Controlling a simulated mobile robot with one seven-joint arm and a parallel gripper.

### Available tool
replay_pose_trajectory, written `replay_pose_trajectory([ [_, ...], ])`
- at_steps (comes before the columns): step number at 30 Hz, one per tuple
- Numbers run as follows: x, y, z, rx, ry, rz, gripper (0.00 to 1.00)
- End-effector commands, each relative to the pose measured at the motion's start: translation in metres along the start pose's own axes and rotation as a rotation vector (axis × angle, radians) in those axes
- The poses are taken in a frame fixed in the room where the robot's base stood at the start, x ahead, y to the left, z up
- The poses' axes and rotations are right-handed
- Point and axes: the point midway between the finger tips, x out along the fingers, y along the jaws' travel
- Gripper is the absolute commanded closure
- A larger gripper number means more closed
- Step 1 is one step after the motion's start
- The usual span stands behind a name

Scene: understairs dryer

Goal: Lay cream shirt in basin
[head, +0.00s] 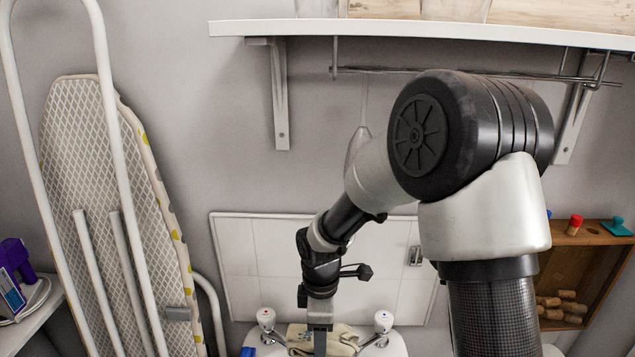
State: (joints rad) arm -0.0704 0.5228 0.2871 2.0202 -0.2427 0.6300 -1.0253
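The white basin (396,346) is at the bottom edge of the head view, with only its back part in the picture. Two white taps stand on it, a left tap (266,318) and a right tap (383,322). A cream cloth (342,338), which looks like the cream shirt, shows between the taps, with its lower part cut off by the frame edge. My gripper (319,343) points down in front of the cloth. Its fingertips are at or below the frame edge, so I cannot tell whether it is open or holds the cloth.
A white tiled panel (285,262) is on the wall behind the basin. A patterned ironing board (85,150) leans at the left. A white shelf (300,28) with a rail crosses above my arm. A wooden box (580,272) with corks is at the right.

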Motion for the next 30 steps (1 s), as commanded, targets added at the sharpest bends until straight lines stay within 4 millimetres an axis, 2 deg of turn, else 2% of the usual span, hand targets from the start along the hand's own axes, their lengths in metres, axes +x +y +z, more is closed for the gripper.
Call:
replay_pose_trajectory([
  [15, 0.055, 0.0, 0.001, 0.004, -0.001, -0.001, 0.69],
  [26, 0.057, 0.0, 0.001, 0.005, 0.0, 0.0, 0.69],
  [27, 0.057, 0.0, 0.001, 0.005, 0.0, 0.0, 0.37],
  [30, 0.057, 0.0, 0.001, 0.005, 0.0, 0.0, 0.22],
])
